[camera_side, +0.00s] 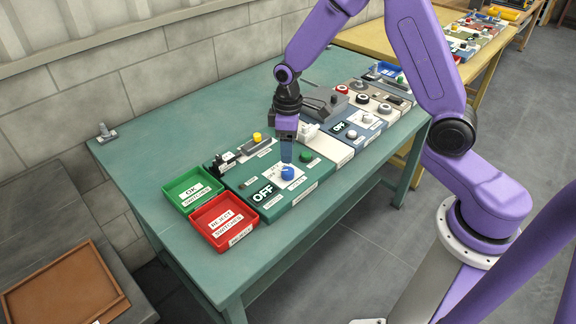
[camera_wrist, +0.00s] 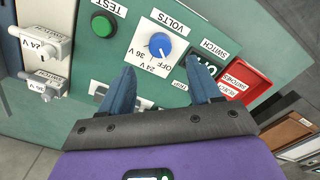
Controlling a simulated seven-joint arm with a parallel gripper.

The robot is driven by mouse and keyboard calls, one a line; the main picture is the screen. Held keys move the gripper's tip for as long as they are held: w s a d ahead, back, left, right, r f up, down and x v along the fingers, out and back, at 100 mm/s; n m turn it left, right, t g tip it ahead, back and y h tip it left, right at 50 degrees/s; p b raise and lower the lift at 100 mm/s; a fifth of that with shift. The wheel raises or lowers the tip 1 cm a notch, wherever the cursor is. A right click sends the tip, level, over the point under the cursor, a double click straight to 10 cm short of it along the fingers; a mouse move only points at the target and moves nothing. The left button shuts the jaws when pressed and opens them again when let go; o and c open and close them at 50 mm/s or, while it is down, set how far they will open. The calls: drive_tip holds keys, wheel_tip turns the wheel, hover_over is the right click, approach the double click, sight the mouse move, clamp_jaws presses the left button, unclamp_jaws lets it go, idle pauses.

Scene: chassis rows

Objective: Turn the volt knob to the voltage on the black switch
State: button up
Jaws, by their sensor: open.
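The blue volt knob (camera_side: 287,173) sits on a white dial plate on the green panel (camera_side: 309,187). My gripper (camera_side: 287,157) points down just above the knob in the side view. In the wrist view my gripper (camera_wrist: 165,66) is open, its blue fingers apart and nothing between them.
A green button (camera_wrist: 103,26) marked TEST is beside the dial. A green OK tray (camera_side: 191,190) and a red REJECT tray (camera_side: 224,220) stand at the left. White switches (camera_wrist: 44,45), one labelled 24 V, are on a neighbouring panel.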

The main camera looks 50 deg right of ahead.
sight(288, 170)
wheel_tip(288, 170, down, 7)
drive_tip(key=shift+f, duration=0.2)
idle(0.3)
drive_tip(key=c, duration=1)
